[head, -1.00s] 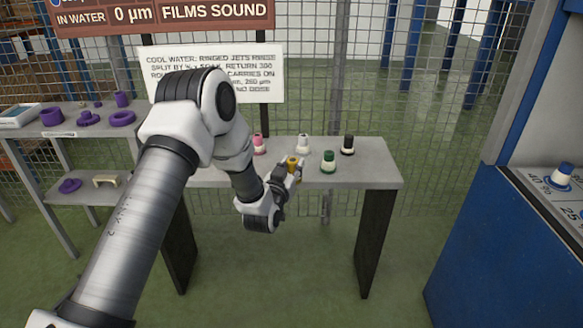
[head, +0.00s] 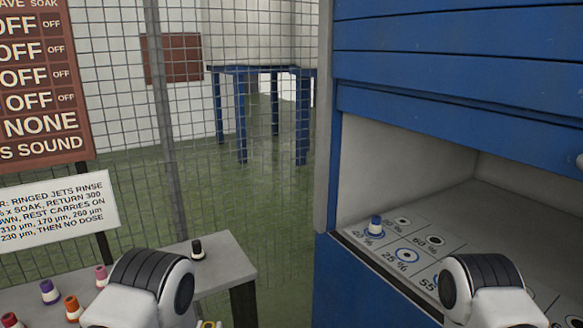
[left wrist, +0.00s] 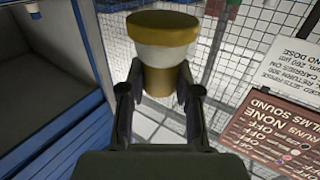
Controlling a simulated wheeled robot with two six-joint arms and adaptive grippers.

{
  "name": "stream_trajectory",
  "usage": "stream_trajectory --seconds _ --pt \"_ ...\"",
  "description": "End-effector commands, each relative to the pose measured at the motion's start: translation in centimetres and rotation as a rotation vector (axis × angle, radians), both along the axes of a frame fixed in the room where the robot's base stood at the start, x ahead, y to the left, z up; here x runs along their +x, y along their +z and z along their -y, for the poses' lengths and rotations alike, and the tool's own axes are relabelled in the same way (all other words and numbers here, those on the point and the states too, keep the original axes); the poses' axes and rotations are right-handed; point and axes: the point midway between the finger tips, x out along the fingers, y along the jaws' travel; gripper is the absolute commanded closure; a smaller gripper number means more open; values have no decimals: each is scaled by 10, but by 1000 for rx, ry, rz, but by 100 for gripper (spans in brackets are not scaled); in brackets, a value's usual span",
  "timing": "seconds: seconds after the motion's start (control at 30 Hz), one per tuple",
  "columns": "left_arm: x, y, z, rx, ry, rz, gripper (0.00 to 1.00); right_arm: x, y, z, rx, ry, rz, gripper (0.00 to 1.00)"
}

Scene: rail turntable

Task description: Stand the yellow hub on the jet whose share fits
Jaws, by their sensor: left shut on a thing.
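The yellow hub (left wrist: 163,30), yellow at top and bottom with a white band, is held between the two fingers of my left gripper (left wrist: 160,88) in the left wrist view. In the head view only a small yellow bit (head: 208,324) shows at the bottom edge, beside my left arm. The jets lie on a grey deck inside the blue cabinet, marked with shares. The 25 % jet (head: 407,255) has a blue ring and is bare. The 60 % jet (head: 435,241) is bare. My right gripper is out of view.
A grey table (head: 225,262) at lower left holds a black hub (head: 197,250), a pink hub (head: 101,276), a purple hub (head: 49,291) and an orange hub (head: 72,308). A white notice (head: 55,210) and a mesh fence stand behind. The cabinet's side post (head: 326,130) borders its opening.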

Motion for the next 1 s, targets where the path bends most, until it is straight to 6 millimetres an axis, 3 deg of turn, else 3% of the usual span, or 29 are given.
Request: stream_trajectory --seconds 0.17,0.4,1.0 --pt "-10 21 -3 0 33 4 100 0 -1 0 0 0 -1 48" --pt "-51 45 -4 2 36 2 100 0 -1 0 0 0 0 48" --pt "-51 46 -4 -14 39 7 100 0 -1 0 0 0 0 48"
